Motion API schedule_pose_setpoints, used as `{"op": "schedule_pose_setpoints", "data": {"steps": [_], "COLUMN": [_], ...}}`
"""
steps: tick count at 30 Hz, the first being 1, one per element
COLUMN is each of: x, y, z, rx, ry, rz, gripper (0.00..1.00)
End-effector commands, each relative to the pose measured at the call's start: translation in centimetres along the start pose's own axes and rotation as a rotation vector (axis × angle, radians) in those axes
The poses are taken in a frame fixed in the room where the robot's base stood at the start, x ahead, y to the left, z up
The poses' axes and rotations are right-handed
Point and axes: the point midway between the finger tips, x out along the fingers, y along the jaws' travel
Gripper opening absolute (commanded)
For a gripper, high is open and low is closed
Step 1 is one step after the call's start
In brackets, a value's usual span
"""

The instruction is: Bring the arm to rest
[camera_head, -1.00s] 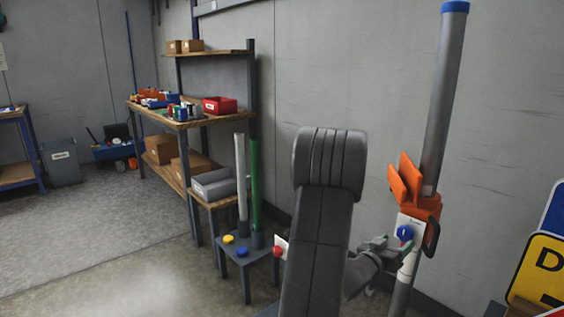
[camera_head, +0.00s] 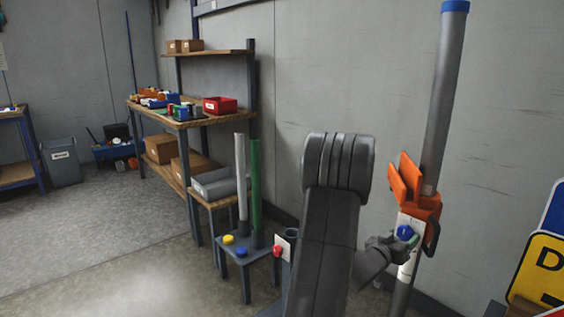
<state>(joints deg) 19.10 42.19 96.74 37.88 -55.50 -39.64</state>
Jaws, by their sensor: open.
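My dark grey arm (camera_head: 332,215) rises in the front middle and bends down to the right. My gripper (camera_head: 408,246) is open, at its end, close to a blue knob (camera_head: 405,232) on a white plate. I cannot tell whether the fingers touch the knob or the plate. The plate is on an orange clamp-like holder (camera_head: 424,205) around a grey upright pole (camera_head: 446,100) with a blue cap. Nothing shows held in the gripper.
A small grey stand (camera_head: 245,245) with yellow, blue and red knobs and two upright tubes is left of my arm. A shelf bench (camera_head: 190,122) with bins stands behind. Yellow and blue signs (camera_head: 540,272) are at the right edge. Floor at left is clear.

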Motion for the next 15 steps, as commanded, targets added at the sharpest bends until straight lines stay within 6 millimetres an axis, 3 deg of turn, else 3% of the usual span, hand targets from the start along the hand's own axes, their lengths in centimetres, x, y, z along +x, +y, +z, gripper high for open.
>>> {"op": "schedule_pose_setpoints", "data": {"steps": [3, 15], "x": [2.4, 2.0], "y": [0.1, -0.2], "z": [0.1, 0.2], "rx": [0.004, 0.38], "ry": [0.0, 0.001], "rz": [0.002, 0.0], "gripper": [0.65, 0.65]}}
